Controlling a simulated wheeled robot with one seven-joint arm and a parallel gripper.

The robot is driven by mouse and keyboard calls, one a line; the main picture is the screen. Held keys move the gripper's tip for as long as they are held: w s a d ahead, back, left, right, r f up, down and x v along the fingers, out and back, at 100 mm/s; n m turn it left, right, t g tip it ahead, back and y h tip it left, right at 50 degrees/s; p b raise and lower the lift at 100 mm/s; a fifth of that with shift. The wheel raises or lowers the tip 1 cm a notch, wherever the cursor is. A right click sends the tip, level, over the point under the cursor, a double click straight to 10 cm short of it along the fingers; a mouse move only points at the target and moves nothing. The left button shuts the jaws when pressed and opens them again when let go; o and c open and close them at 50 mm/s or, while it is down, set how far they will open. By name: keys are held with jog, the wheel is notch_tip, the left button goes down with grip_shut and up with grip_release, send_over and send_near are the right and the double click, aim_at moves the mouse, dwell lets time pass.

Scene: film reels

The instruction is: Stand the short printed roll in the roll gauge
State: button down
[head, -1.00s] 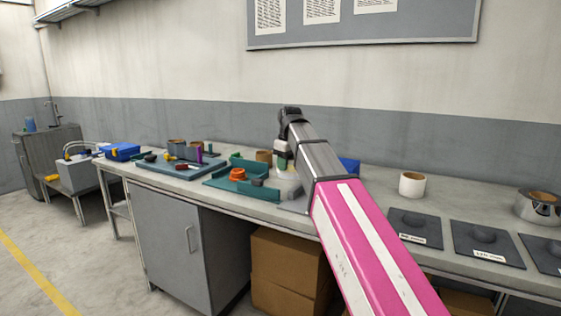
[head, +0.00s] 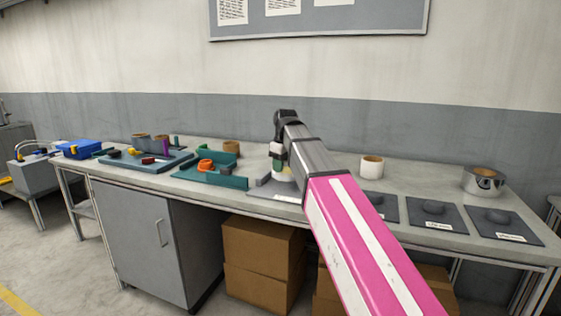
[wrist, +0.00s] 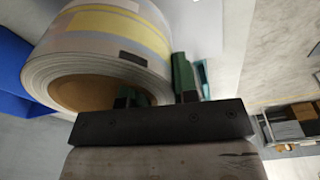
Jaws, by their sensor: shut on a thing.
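My gripper (head: 281,162) is over the middle of the bench, with its jaws pointing down. In the wrist view my gripper (wrist: 158,88) is shut on the wall of a roll (wrist: 110,42). The roll has a brown core and a pale outside with yellow and grey printed bands. One finger is at the core opening and the other is outside. In the head view the roll (head: 284,176) is partly hidden by my arm. It appears just above a grey labelled plate (head: 260,190); contact cannot be told. I cannot tell which fixture is the roll gauge.
A teal tray (head: 190,176) with an orange ring stands to the left. A white roll (head: 371,167) stands behind dark domed plates (head: 432,213) with labels, right of my arm. A shiny silver roll (head: 483,181) stands at far right. Bare bench lies between the rolls.

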aim_at(280, 175)
jog(key=shift+f, duration=1.5)
jog(key=shift+f, duration=0.55)
dwell(0.4)
jog(key=c, duration=1.2)
grip_release()
jog(key=shift+o, duration=0.2)
jog(key=shift+s+d+r, duration=0.1)
jog(key=shift+d+r, duration=0.05)
jog(key=shift+r, duration=1.6)
jog(key=shift+s+d+r, duration=0.1)
jog(key=shift+d+r, duration=0.1)
jog(key=shift+r, duration=1.5)
jog(key=shift+s+d+r, duration=0.1)
jog(key=shift+d+r, duration=0.05)
jog(key=shift+r, duration=1.85)
jog(key=shift+s, duration=0.1)
